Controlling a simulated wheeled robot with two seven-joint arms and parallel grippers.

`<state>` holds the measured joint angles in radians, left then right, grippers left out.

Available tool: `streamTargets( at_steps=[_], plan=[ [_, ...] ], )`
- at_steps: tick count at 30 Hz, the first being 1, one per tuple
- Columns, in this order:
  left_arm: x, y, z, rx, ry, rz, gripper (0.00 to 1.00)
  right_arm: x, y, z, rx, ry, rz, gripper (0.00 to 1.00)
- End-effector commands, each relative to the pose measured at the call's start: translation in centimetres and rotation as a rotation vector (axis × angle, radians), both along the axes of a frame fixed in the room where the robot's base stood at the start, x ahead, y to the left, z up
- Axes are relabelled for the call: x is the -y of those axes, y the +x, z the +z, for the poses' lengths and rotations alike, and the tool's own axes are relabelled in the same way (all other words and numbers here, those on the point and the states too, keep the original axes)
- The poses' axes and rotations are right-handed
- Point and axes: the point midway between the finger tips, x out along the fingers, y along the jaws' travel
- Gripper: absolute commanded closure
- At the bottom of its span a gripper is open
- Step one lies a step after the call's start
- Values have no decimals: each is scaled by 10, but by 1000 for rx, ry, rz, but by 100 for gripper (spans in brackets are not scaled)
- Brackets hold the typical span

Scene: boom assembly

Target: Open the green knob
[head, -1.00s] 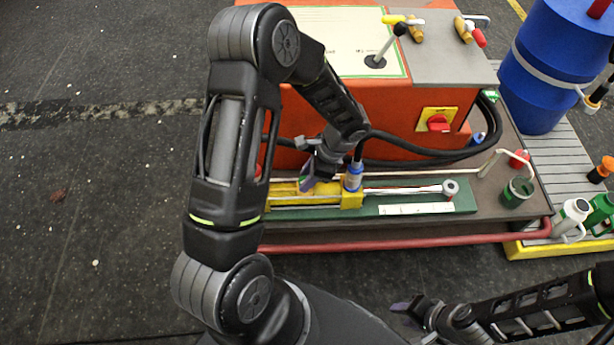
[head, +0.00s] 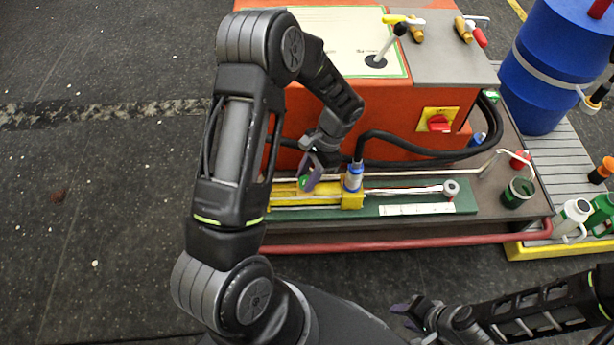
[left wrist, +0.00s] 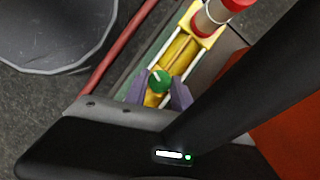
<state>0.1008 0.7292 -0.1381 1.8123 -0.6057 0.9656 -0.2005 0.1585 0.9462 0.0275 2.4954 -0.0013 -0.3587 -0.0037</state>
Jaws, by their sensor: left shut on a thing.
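The green knob (head: 304,183) sits on top of the yellow cylinder block (head: 285,191) on the green base strip. In the left wrist view the knob (left wrist: 159,81) is round, with a pale mark on its top, and lies between two purple fingertips. My left gripper (head: 310,178) is shut on the knob from above; its fingers partly hide the knob in the head view. My right gripper (head: 408,308) hangs low at the front, away from the bench; its finger opening is unclear.
A blue-and-silver fitting (head: 354,177) with a black hose stands just right of the knob. The orange cabinet (head: 400,120) rises behind. A red rail (head: 400,243) runs along the front edge. A dark green cup (head: 517,192) stands at the right.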

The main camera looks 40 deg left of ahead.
Motion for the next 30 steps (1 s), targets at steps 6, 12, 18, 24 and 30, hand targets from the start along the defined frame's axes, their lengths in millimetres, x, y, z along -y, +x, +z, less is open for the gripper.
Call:
streamTargets(
  at_steps=[6, 12, 18, 24, 30],
  plan=[
    [-1, 1, 0, 2, 0, 127, 100, 0, 0, 0, 0, 0, 0, 64],
    [-1, 1, 1, 3, 1, 184, 100, 0, 0, 0, 0, 0, 0, 64],
    [-1, 1, 1, 3, 1, 197, 100, 0, 0, 0, 0, 0, 0, 64],
    [-1, 1, 1, 2, 0, 196, 100, 0, 0, 0, 0, 0, 0, 64],
    [-1, 1, 0, 2, 0, 196, 56, 0, 0, 0, 0, 0, 0, 64]
  ],
)
